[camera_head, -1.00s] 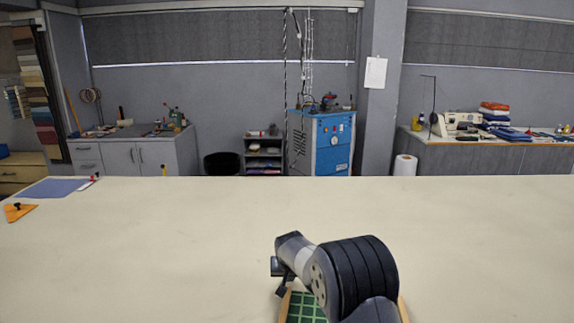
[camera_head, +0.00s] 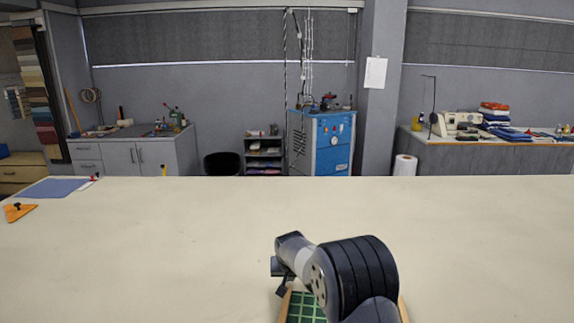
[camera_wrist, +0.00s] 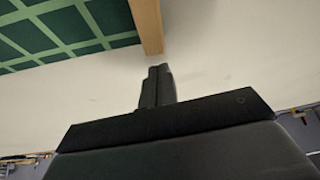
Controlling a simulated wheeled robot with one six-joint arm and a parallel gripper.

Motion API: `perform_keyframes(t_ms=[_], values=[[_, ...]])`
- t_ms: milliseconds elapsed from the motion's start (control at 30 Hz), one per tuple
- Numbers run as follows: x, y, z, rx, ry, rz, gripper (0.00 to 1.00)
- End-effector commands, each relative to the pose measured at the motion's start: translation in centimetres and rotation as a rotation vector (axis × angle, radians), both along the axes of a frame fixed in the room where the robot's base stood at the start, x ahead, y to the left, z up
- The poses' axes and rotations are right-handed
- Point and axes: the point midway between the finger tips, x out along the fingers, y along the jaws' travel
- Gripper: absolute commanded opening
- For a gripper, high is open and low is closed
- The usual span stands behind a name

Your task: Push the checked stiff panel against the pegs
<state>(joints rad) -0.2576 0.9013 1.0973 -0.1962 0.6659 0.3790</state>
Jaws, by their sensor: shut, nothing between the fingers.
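The checked panel, dark green with lighter green lines, shows partly in the head view (camera_head: 307,308) at the bottom edge, mostly behind my arm. It also fills the upper left of the wrist view (camera_wrist: 50,32). A light wooden bar (camera_wrist: 147,25) runs along its edge there. Wooden pieces show at its left (camera_head: 285,305) and right (camera_head: 403,309) in the head view. I cannot make out any pegs for certain. My gripper (camera_wrist: 158,72) is shut and empty, its tips just short of the wooden bar in the picture; I cannot tell whether they touch.
The cream cloth table (camera_head: 150,250) is wide and clear around my arm. An orange piece with a black knob (camera_head: 18,211) and a blue-grey sheet (camera_head: 52,188) lie at the far left. Cabinets and a blue machine (camera_head: 330,143) stand beyond the table.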

Motion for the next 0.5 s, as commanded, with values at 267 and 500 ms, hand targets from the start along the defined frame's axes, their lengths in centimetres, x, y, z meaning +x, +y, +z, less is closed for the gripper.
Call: perform_keyframes(t_ms=[267,500], values=[[0.0,0.0,-0.02,0.0,0.0,0.0,0.0],[0.0,0.0,-0.41,0.0,0.0,0.0,0.0]])
